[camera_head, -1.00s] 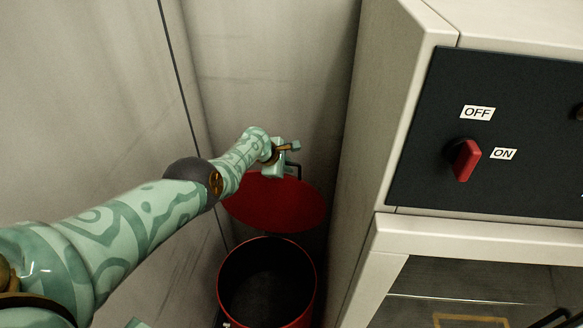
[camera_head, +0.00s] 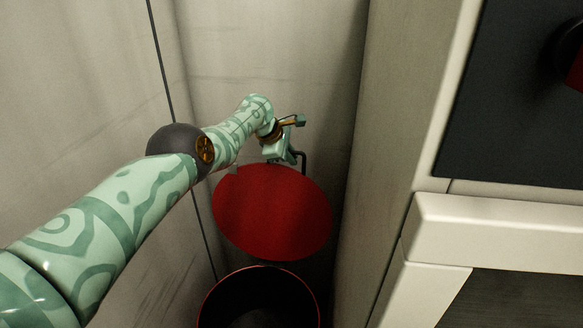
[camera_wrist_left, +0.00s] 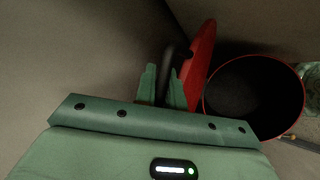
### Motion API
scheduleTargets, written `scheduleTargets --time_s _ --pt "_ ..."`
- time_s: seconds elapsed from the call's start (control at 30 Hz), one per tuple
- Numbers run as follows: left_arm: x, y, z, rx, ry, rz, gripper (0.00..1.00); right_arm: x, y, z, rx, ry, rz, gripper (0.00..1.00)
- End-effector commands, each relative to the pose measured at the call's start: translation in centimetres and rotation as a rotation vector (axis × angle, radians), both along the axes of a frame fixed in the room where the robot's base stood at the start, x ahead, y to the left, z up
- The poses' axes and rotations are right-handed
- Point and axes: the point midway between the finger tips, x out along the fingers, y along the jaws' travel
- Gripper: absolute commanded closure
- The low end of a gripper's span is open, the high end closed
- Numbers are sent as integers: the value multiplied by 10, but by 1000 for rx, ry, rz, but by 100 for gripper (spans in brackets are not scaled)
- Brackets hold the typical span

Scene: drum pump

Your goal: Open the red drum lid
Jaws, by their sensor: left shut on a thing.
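The red drum lid (camera_head: 272,212) stands tilted up behind the drum's open mouth, its flat red face toward the head camera. The red-rimmed drum (camera_head: 202,308) stands below it, dark inside; its lower part is cut off by the frame edge. My left gripper (camera_head: 290,155) is at the lid's upper edge, shut on the dark lid handle (camera_head: 303,158). In the left wrist view the fingers (camera_wrist_left: 163,88) close around the black handle (camera_wrist_left: 168,62), the lid (camera_wrist_left: 201,65) is seen nearly edge-on, and the open drum (camera_wrist_left: 254,93) is to its right. My right gripper is not in view.
A pale cabinet (camera_head: 395,120) with a dark panel (camera_head: 510,110) stands close on the right. Grey walls (camera_head: 270,50) close in behind and on the left, so the drum sits in a narrow corner.

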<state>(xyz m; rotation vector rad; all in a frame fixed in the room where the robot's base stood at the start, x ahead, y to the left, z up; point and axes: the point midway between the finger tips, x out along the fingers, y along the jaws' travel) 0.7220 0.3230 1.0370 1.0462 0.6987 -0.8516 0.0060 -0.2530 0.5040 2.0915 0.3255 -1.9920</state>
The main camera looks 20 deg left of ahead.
Motion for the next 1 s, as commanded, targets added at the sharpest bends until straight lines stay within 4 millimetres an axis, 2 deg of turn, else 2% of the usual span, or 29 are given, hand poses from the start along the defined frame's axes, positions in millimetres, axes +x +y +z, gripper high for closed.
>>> scheduleTargets --time_s 0.03,0.5,0.53,0.6,0.87,1.0 --pt "-2 -1 -9 2 15 -3 100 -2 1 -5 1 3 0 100" --pt "-3 1 -8 4 22 -2 100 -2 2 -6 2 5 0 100" --pt "-3 1 -8 4 22 -2 81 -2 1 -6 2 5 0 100" --pt "-2 1 -8 4 21 -2 68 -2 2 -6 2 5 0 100" --pt "-1 1 -4 3 14 0 68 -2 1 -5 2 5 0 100" --pt "-3 3 5 2 11 0 68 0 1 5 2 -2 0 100"
